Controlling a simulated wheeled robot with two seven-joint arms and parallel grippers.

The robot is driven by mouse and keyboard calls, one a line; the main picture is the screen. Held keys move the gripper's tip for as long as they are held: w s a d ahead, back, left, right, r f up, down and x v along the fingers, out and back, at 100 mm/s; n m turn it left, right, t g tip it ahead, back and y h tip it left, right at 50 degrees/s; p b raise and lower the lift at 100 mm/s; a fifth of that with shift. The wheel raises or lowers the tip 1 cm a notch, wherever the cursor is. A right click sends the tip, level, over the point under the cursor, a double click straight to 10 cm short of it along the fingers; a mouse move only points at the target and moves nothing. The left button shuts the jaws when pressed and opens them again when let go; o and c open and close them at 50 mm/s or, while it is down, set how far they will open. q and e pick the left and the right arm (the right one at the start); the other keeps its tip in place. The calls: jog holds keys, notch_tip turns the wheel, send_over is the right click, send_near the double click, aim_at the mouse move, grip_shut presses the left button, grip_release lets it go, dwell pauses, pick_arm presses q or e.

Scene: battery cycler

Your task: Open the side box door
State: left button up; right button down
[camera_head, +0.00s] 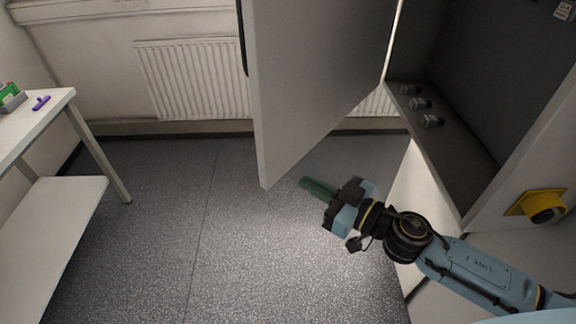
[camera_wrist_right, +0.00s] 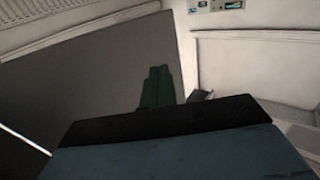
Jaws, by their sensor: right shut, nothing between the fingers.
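The side box door (camera_head: 318,75) is a light grey panel that stands swung well open in the head view, with a dark handle (camera_head: 241,40) on its left edge. The box (camera_head: 470,140) behind it shows its dark interior. My right gripper (camera_head: 308,185) has green fingers and is shut with nothing between them. It appears just below the door's lower edge; I cannot tell whether it touches. In the right wrist view the green fingers (camera_wrist_right: 157,87) show against the dark grey door panel (camera_wrist_right: 85,85). My left gripper is not in view.
Several small grey fittings (camera_head: 420,104) stand on the box floor. A yellow-and-black switch (camera_head: 540,205) sits on the box's outside. A white table (camera_head: 60,100) with a lower shelf stands at the left. A radiator (camera_head: 190,80) is on the back wall. The floor between is clear.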

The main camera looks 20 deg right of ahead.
aim_at(276, 164)
jog(key=p+x, duration=0.1)
jog(key=x, duration=0.5)
jog(key=shift+w+a+p, duration=0.15)
jog(key=shift+w+p, duration=0.05)
jog(key=shift+p, duration=0.15)
